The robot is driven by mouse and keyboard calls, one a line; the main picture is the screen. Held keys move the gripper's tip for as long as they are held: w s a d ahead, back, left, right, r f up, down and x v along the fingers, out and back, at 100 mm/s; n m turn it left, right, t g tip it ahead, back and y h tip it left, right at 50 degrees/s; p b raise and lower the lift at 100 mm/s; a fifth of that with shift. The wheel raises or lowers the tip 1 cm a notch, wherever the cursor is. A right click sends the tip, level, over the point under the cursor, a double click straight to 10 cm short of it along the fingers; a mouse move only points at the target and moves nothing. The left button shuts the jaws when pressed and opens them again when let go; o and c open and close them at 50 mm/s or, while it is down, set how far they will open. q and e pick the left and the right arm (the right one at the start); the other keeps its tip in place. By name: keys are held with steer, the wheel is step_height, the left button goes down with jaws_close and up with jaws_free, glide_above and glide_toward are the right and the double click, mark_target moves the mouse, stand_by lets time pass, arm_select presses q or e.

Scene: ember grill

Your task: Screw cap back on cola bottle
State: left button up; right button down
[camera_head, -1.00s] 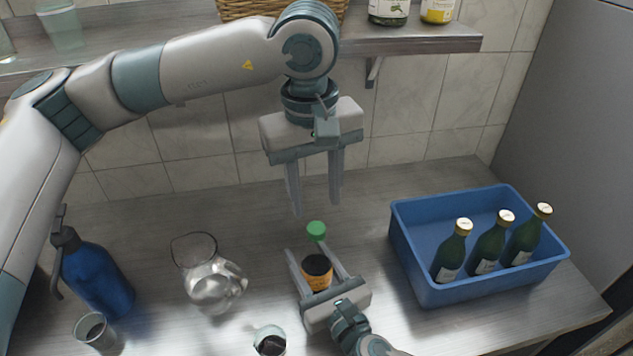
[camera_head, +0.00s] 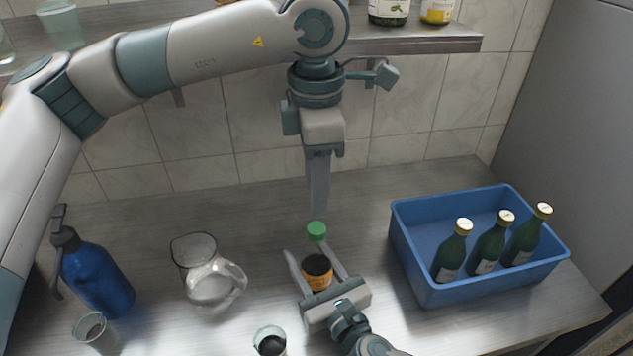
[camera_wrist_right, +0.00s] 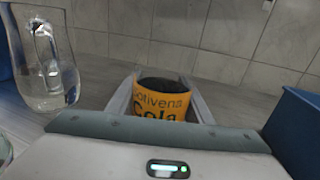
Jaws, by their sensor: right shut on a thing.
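The cola bottle (camera_head: 317,271) has an orange label and a dark top and stands upright on the counter. My right gripper (camera_head: 313,259) is shut on it, one finger on each side. The right wrist view shows the bottle's label (camera_wrist_right: 160,104) between the fingers.
A blue crate (camera_head: 425,285) with three green bottles stands on the right. A glass pitcher (camera_head: 205,275), a blue spray bottle (camera_head: 98,280) and two cups (camera_head: 90,330) are on the left and front. A shelf (camera_head: 420,45) runs along the tiled wall above.

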mark_target(316, 228)
arm_select(q)
steer(key=shift+f, duration=0.15)
stand_by(0.4)
steer(key=shift+f, duration=3.85)
jaws_close()
steer(key=shift+o, duration=0.8)
jaws_free()
